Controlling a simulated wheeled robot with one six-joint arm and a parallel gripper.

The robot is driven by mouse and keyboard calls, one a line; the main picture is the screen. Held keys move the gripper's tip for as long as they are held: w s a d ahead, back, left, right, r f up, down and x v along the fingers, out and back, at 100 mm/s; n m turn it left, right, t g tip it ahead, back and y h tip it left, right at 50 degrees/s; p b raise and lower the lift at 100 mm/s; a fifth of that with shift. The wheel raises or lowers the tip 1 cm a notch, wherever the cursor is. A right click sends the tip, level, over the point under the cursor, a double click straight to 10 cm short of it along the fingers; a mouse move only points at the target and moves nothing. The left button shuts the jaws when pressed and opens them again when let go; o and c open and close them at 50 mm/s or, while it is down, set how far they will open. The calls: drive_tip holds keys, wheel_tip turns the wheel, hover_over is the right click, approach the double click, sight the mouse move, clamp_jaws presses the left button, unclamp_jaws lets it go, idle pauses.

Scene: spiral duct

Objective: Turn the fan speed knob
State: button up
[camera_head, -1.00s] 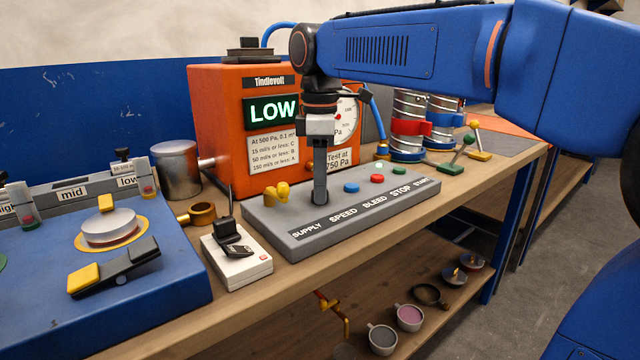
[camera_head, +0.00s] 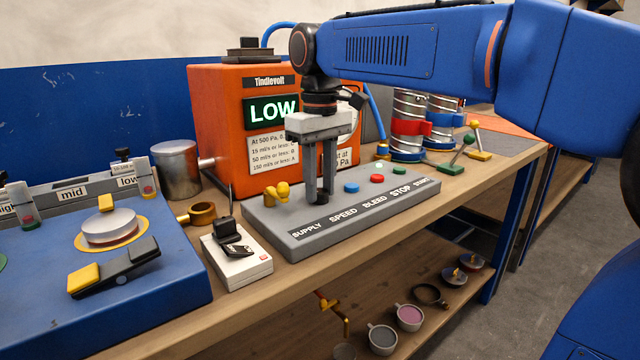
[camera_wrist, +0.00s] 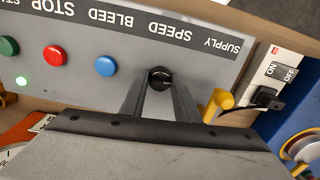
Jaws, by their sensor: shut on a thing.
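The fan speed knob (camera_wrist: 160,77) is small, round and black. It sits behind the SPEED label on the grey control panel (camera_head: 405,207), between the yellow supply handle and the blue button. My gripper (camera_head: 319,196) points straight down at it, with its two fingers closed on the knob's sides. In the wrist view my gripper (camera_wrist: 160,88) has one finger on each side of the knob.
The yellow supply handle (camera_head: 277,192) stands close left of my fingers. Blue (camera_head: 351,187), red (camera_head: 377,179) and green (camera_head: 399,170) buttons lie to the right. A white ON/OFF switch box (camera_head: 240,265) is left of the panel. A small green light (camera_wrist: 22,81) glows.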

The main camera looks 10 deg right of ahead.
sight(321, 191)
drive_tip(key=shift+m, duration=0.6)
drive_tip(key=o, duration=1)
drive_tip(key=shift+o, duration=0.2)
wheel_tip(321, 191, up, 17)
drive_tip(key=shift+r, duration=0.2)
drive_tip(key=shift+d+m, duration=0.1)
drive_tip(key=shift+m, duration=0.2)
